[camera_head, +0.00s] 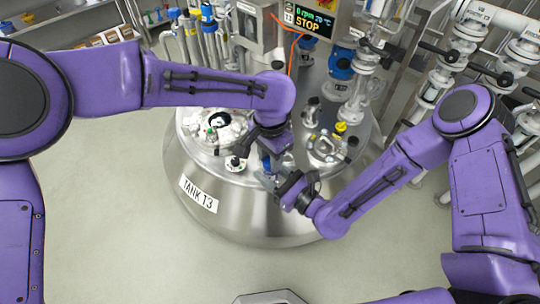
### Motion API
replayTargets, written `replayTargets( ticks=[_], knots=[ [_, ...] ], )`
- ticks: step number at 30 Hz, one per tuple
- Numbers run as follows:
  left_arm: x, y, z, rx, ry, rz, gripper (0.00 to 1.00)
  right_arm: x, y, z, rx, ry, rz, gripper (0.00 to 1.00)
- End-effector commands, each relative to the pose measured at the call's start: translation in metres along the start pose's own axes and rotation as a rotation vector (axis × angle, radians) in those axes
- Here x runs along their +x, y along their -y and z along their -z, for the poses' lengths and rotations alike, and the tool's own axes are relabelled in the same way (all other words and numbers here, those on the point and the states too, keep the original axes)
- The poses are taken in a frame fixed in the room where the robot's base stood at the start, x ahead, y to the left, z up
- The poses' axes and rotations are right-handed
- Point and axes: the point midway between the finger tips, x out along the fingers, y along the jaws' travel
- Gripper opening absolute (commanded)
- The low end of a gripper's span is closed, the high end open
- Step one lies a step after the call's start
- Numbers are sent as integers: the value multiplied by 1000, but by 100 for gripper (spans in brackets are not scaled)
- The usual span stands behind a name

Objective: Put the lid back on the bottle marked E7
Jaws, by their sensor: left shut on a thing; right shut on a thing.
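My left gripper (268,159) points down over the top of the steel tank, in front of its middle. My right gripper (267,180) comes in from the lower right, just below the left one. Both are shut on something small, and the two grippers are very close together. A small blue piece (266,166) shows between them. I cannot tell whether it is the lid or part of the bottle. The fingers and wrists hide most of what is held, and no E7 marking is readable.
The steel tank marked TANK T3 (198,194) stands under both grippers. Fittings, including a yellow-capped one (340,128), crowd its top. A display reading STOP (307,22) stands behind. Pipes and valves (435,85) fill the right. The floor (110,225) at left is clear.

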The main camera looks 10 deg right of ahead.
Motion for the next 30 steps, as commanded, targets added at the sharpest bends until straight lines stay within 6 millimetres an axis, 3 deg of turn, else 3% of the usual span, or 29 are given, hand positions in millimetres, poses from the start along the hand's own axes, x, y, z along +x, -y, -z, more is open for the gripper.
replayTargets(
  ticks=[3, 6, 11, 12, 14, 23, 26, 30],
  knots=[
    [0, 0, 0, 307, -1, -1, 0, 0, 0, 0, 0, 0, 0, 0],
    [0, 0, 0, 508, -1, -1, 0, 0, 0, 0, 0, 0, 0, 0],
    [0, 0, 0, 508, -1, 0, 0, 0, 0, 0, 0, 0, 0, 0],
    [0, 0, 0, 507, -1, 0, 48, 0, 0, 0, 0, 0, 0, 0],
    [0, 0, 0, 507, -1, 0, 65, 0, 0, 0, 0, 0, 0, 0],
    [-2, 0, 0, 506, 0, 1, 65, 0, 0, 0, 0, 0, 0, 0],
    [-11, 1, 1, 505, -1, 2, 65, 0, 0, 0, 0, 0, 0, 0],
    [-40, 1, 1, 505, -3, 4, 65, 0, 0, 0, 0, 0, 0, 0]
  ],
)
